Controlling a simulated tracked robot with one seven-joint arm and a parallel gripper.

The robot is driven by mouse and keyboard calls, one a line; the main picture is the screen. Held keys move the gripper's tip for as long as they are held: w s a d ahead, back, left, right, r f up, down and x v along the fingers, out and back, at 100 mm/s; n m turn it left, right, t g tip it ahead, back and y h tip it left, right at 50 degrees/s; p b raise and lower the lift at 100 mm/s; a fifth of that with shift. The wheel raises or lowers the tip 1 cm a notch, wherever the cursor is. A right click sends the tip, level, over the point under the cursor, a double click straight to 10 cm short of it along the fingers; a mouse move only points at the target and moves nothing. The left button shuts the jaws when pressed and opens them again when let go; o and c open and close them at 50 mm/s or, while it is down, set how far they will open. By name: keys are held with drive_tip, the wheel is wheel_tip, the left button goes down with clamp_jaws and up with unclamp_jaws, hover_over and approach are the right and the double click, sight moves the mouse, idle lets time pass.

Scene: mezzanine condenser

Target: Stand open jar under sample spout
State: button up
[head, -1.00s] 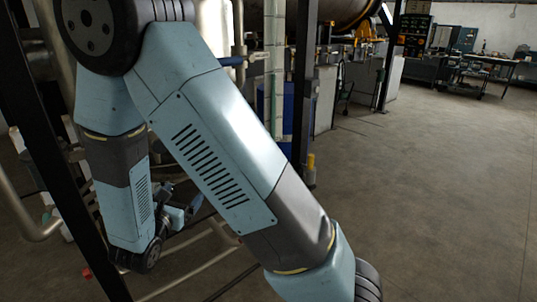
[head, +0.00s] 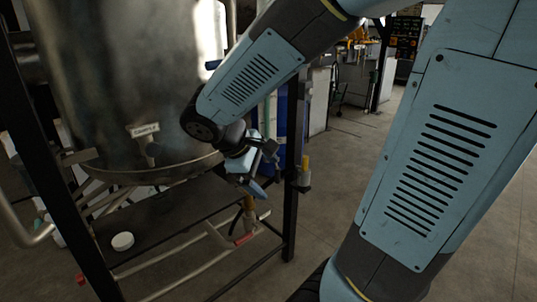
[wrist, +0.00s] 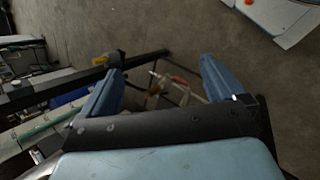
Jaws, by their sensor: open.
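The sample spout (head: 152,151) is a small dark fitting low on the large metal vessel, under a pale label, in the head view. A dark shelf (head: 160,215) lies below it. A white round piece (head: 122,241) rests on the shelf's left part; I cannot tell whether it is a jar or a lid. A brown upright object (head: 249,205), perhaps the jar, stands by the shelf's right end. My gripper (head: 262,172) is open, above and right of that brown object, apart from it.
Black frame posts stand at left and right (head: 293,170) of the shelf. A pipe with a red part (head: 243,240) runs below the shelf's right end. The floor to the right is open.

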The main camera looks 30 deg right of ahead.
drive_tip(key=s+a+r+m+t+y, duration=0.2)
drive_tip(key=s+r+m+t+y, duration=0.2)
drive_tip(key=s+r+m+y, duration=0.2)
drive_tip(key=shift+s+r+m+t+y, duration=0.4)
drive_tip(key=shift+r+m, duration=0.5)
drive_tip(key=shift+r, duration=0.45)
drive_tip(key=shift+a, duration=0.1)
idle(1.3)
